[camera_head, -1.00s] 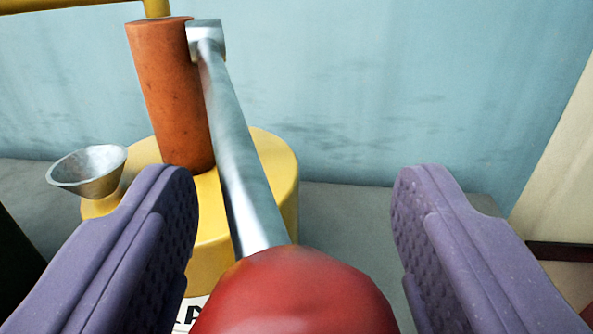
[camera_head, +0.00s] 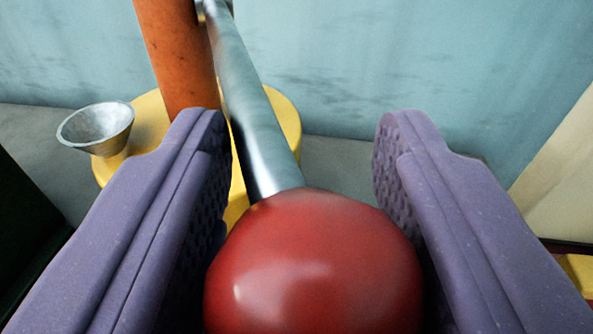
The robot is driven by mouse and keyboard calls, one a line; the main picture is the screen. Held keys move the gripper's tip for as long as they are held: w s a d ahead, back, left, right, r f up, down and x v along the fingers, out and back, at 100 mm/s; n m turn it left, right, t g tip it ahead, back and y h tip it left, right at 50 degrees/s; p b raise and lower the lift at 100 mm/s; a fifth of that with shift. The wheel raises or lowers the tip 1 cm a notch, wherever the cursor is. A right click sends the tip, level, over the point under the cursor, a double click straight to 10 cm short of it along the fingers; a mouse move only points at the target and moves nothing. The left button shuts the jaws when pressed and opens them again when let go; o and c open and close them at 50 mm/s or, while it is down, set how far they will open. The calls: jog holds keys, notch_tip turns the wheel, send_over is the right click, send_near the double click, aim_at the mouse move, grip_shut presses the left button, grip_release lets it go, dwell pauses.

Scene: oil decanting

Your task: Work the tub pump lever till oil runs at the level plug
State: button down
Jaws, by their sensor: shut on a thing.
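The pump lever (camera_head: 252,110) is a grey metal bar with a red ball knob (camera_head: 315,262) at its near end. Its far end meets the orange pump column (camera_head: 178,55), which rises from the yellow tub (camera_head: 285,115). My gripper (camera_head: 302,135) has purple padded fingers, one on each side of the knob. It is shut on the knob, with the fingertips reaching past it along the lever. The level plug is not in view, and I see no oil. The top of the column is cut off by the upper edge.
A grey metal funnel (camera_head: 97,127) sits at the left edge of the tub top. A pale blue wall (camera_head: 430,70) stands behind. A cream panel (camera_head: 560,165) is at the right, with a yellow thing (camera_head: 578,272) below it. A dark shape (camera_head: 25,220) is at the lower left.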

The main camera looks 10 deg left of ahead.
notch_tip(320, 180, up, 9)
jog(key=w+n+g+h+p, duration=0.1)
jog(key=g+p, duration=0.3)
jog(key=p, duration=0.5)
jog(key=shift+w+a+r+h, duration=0.15)
jog(key=shift+w+a+h, duration=0.15)
jog(key=shift+w, duration=0.25)
jog(key=c, duration=1)
grip_release()
jog(key=o, duration=0.4)
jog(key=shift+w, duration=0.1)
jog(key=shift+c, duration=0.2)
